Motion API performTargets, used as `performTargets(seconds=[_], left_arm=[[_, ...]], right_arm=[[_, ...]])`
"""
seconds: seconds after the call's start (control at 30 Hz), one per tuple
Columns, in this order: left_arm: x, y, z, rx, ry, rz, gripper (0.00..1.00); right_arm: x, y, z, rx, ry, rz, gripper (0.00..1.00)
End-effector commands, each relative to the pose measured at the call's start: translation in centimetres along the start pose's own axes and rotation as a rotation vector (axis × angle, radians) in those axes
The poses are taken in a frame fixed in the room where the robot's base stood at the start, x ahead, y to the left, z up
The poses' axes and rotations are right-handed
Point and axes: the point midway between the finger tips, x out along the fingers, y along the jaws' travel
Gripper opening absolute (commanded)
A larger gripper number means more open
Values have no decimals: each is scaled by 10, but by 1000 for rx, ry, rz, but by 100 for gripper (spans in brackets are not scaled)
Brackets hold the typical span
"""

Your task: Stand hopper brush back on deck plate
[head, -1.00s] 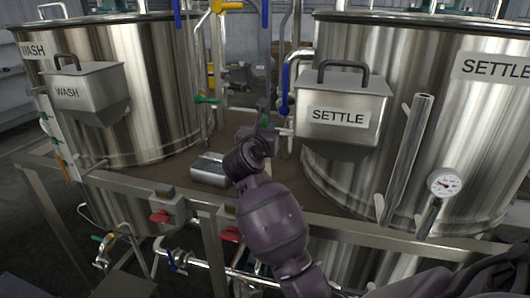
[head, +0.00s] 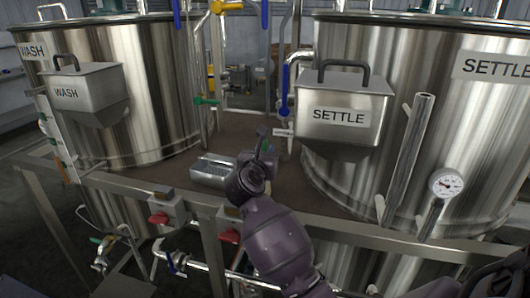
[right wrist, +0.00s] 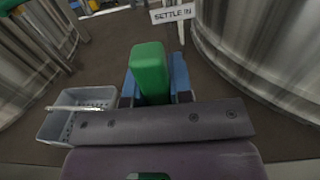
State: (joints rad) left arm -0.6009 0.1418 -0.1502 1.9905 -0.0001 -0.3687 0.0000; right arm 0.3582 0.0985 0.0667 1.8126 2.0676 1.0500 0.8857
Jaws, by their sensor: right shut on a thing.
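My right gripper (head: 262,143) is over the brown deck plate (head: 292,182) between the two tanks. In the right wrist view the gripper (right wrist: 157,90) is shut on a green block-shaped part, which I take to be the hopper brush (right wrist: 150,72). Blue finger parts show on both sides of it. In the head view only a small dark green top of the brush (head: 263,131) shows above the gripper. The brush's lower part is hidden, so I cannot tell whether it touches the deck. My left gripper is not in view.
A perforated metal basket (head: 213,171) sits on the deck left of the gripper. The SETTLE hopper (head: 343,112) and its tank (head: 440,140) stand close on the right. The WASH tank (head: 160,90) stands left. A metal rail (head: 370,238) runs along the deck's front.

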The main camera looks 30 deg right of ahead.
Motion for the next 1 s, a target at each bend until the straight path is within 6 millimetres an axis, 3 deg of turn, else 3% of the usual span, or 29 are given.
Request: performTargets(seconds=[0.03, 0.2, 0.53, 0.67, 1.0], left_arm=[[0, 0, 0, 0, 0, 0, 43], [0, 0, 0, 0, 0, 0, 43], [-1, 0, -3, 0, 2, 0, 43], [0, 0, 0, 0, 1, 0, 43], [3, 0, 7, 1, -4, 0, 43]], right_arm=[[0, 0, -2, 0, 1, 0, 24], [0, 0, -1, -1, 1, 0, 46], [0, 0, 4, 0, -1, 0, 46], [-15, 1, 1, 1, 3, 3, 46], [-79, 0, 0, 1, 4, 1, 46]])
